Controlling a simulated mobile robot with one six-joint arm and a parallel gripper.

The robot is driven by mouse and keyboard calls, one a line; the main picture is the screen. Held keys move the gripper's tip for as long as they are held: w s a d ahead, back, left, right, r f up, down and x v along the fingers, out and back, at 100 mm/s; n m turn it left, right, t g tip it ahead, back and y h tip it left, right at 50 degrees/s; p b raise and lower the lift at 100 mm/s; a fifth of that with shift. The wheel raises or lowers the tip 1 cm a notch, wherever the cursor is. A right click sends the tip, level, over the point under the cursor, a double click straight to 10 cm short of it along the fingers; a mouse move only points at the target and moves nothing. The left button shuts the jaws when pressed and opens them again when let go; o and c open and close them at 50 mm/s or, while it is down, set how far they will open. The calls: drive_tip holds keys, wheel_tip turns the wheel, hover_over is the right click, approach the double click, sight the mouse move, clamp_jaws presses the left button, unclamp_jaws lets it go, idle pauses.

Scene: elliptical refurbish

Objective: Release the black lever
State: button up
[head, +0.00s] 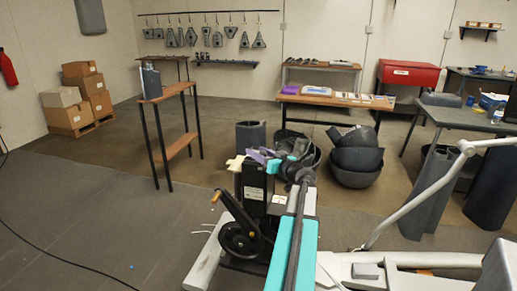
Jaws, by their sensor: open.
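The elliptical machine stands in front of me, with a black upright housing (255,190) and a black wheel (239,240) low at its left side. My gripper (258,156), with purple parts, is open at the top of the black housing, at the end of my teal arm. A pale yellow piece (235,163) sits just left of it. I cannot make out the black lever; it is too small or hidden behind my gripper and arm. I cannot tell whether the fingers touch anything. A small orange-tipped part (216,196) sticks out left of the housing.
A white curved handle bar (420,194) and a pale frame (410,260) lie to the right. Dark bins (356,158) and grey curved panels (428,200) stand behind. A narrow wooden stand (168,95) is at the back left.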

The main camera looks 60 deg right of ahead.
drive_tip(key=shift+x, duration=1)
drive_tip(key=shift+c, duration=0.3)
clamp_jaws()
